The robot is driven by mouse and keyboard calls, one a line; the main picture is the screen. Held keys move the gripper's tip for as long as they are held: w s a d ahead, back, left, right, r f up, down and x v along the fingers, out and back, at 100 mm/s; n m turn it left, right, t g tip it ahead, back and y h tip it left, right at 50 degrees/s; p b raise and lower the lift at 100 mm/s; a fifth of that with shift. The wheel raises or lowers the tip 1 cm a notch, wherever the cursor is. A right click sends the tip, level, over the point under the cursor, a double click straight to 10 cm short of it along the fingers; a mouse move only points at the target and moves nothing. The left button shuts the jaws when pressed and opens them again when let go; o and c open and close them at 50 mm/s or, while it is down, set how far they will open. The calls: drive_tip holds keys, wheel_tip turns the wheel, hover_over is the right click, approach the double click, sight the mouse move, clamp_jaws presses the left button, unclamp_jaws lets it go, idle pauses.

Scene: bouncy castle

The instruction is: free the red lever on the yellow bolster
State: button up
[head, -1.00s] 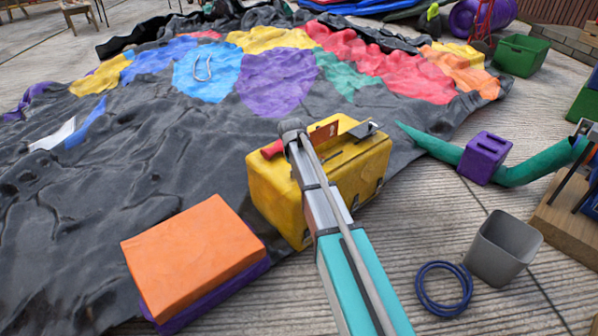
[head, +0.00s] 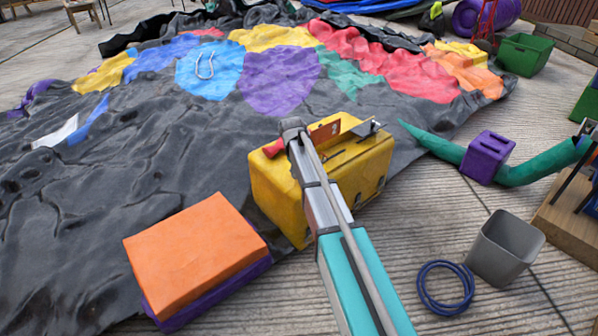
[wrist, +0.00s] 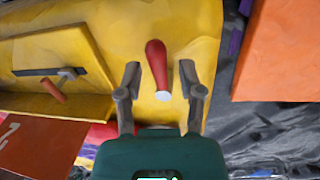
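The yellow bolster (head: 280,200) is a boxy block at the middle of the head view, and its yellow surface (wrist: 105,20) fills much of the wrist view. The red lever (wrist: 156,62) has a pale round end and lies between the fingers of my gripper (wrist: 158,78), with a gap showing on both sides. My gripper is open. In the head view the red lever (head: 273,148) shows just left of my arm's end, which hides my fingers.
A rust-brown plate (head: 325,132) and a grey latch-like part (head: 368,128) are on the bolster's top. An orange block (head: 190,250) on a purple one lies at left. A grey bin (head: 505,250) and blue hose ring (head: 445,288) stand at right.

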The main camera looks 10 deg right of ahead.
drive_tip(key=shift+d+n, duration=0.1)
drive_tip(key=shift+n, duration=0.2)
idle(0.4)
drive_tip(key=shift+w+d+n, duration=0.15)
drive_tip(key=shift+n, duration=0.55)
drive_tip(key=shift+w+d+n, duration=0.15)
drive_tip(key=shift+n, duration=0.55)
drive_tip(key=n, duration=0.3)
drive_tip(key=shift+w+d+t+y, duration=0.25)
drive_tip(key=shift+w+t+y, duration=0.15)
drive_tip(key=n, duration=0.2)
drive_tip(key=w+n, duration=0.1)
drive_tip(key=n, duration=0.1)
drive_tip(key=shift+d, duration=0.15)
drive_tip(key=n, duration=0.1)
drive_tip(key=w+n+y, duration=0.1)
drive_tip(key=n, duration=0.1)
drive_tip(key=shift+n, duration=0.3)
wheel_tip(320, 180, up, 14)
drive_tip(key=s+p, duration=0.2)
drive_tip(key=p, duration=1.2)
drive_tip(key=s+d+r+m+p, duration=0.2)
drive_tip(key=s+r+m+p, duration=0.5)
drive_tip(key=s+r+p, duration=0.5)
drive_tip(key=shift+r+m+g+p, duration=0.3)
drive_tip(key=shift+r+p, duration=0.85)
drive_tip(key=shift+p, duration=0.05)
